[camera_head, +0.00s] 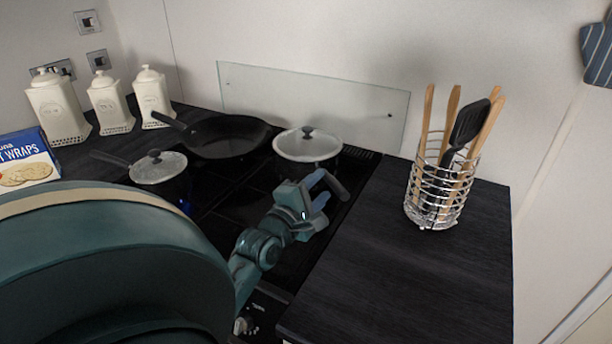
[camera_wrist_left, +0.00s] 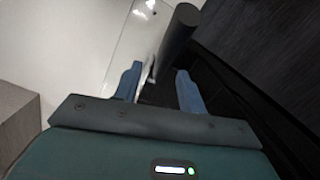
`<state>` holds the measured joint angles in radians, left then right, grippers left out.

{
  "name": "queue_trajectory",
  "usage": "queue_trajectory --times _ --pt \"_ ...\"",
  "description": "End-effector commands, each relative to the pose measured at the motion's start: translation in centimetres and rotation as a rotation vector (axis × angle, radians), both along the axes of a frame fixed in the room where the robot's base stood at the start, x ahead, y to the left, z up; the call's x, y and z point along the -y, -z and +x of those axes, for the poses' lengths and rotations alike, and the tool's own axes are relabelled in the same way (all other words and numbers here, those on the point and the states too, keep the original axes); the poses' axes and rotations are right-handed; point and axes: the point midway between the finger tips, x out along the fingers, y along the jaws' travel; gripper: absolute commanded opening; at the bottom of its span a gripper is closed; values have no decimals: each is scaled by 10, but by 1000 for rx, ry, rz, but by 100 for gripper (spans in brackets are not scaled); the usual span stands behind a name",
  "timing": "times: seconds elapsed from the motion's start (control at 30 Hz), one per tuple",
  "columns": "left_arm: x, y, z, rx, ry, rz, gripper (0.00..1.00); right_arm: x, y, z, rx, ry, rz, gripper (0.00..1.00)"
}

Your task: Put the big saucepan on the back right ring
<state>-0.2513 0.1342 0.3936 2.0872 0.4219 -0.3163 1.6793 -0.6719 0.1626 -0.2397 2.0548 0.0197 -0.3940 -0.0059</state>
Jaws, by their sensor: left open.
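The big saucepan (camera_head: 307,153), with a pale lid and dark knob, stands at the back right of the black hob (camera_head: 240,208). The ring beneath it is hidden. Its dark handle (camera_head: 337,187) points toward the front right; in the left wrist view the dark bar (camera_wrist_left: 178,36) looks like this handle. My left gripper (camera_head: 319,190) is open at the handle, in front of the pan. In the left wrist view the blue fingers (camera_wrist_left: 158,70) are apart, with the bar running just beyond and between their tips. I cannot tell whether they touch it. My right gripper is not in view.
A frying pan (camera_head: 225,137) is at the back left of the hob. A smaller lidded saucepan (camera_head: 158,168) is at front left, partly behind my arm. A wire utensil holder (camera_head: 434,197) stands on the right worktop (camera_head: 400,270). A glass splashback (camera_head: 310,100) rises behind.

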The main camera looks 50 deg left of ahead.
Motion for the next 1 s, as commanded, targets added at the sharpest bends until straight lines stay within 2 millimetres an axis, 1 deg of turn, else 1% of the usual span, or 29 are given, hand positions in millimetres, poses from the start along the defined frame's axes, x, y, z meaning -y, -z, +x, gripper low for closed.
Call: queue_trajectory --times 0.03,0.1,0.2,0.33,0.5,1.0 --pt "3 3 -12 -2 0 -1 41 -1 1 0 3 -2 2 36" --pt "5 2 -26 -2 -1 -1 41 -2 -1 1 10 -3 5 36" --pt "9 2 -40 0 0 0 41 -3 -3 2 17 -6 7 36" --pt "11 1 -51 0 0 -1 41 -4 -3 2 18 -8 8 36" --pt "12 0 -55 1 0 0 41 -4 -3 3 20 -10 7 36" --pt "12 0 -55 1 1 0 41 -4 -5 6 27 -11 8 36"
